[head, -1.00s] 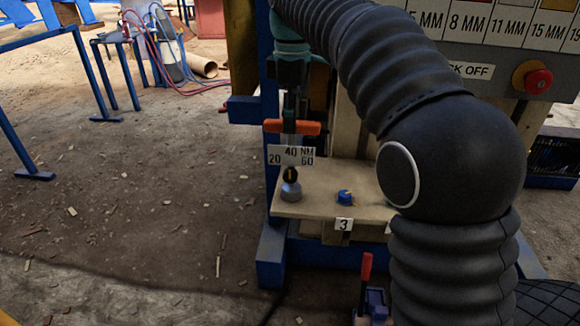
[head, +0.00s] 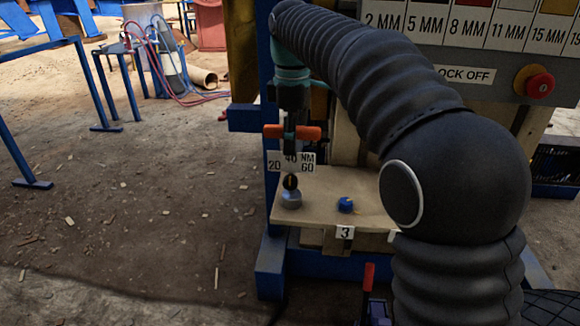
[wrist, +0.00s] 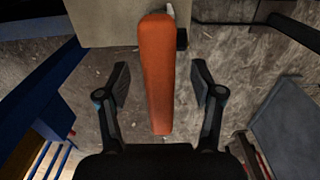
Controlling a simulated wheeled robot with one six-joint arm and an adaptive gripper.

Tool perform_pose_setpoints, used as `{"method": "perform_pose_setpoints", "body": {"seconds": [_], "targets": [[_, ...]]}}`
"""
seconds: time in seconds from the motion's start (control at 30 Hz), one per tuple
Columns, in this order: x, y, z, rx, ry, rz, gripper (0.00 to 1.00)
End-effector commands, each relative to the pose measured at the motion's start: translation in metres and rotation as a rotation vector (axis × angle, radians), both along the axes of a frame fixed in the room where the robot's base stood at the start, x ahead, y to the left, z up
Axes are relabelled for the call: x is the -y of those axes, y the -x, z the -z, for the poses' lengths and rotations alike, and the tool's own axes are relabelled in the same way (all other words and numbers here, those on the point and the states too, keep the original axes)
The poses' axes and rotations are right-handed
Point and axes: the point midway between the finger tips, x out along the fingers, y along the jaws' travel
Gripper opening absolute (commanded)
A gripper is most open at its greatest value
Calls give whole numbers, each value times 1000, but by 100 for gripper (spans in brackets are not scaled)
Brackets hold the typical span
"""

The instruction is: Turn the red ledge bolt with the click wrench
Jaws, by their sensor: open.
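The click wrench (head: 310,133) has an orange bar handle that lies crosswise above the ledge in the head view. A scale plate (head: 305,166) marked 20, 40, 60 NM shows just below it. In the wrist view its orange handle (wrist: 158,110) runs lengthwise between my fingers. My gripper (wrist: 160,82) is open, with one finger on each side of the handle and a gap to both. In the head view my gripper (head: 291,112) is directly above the wrench. I cannot make out the red ledge bolt; my arm covers the right part of the ledge.
The pale ledge (head: 318,190) carries a blue knob-like bolt (head: 345,204) above a label 3, and a grey round piece (head: 291,199) below the scale. A control panel with a red stop button (head: 540,86) is at right. Open floor lies left.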

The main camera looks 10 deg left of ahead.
Motion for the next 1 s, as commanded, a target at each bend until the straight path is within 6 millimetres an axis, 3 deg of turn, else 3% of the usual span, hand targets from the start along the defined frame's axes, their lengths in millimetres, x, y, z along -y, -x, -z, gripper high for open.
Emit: {"method": "perform_pose_setpoints", "body": {"seconds": [0.97, 1.0], "targets": [[0, 0, 0, 0, 0, 0, 67], [0, 0, 0, 0, 0, 0, 57]]}}
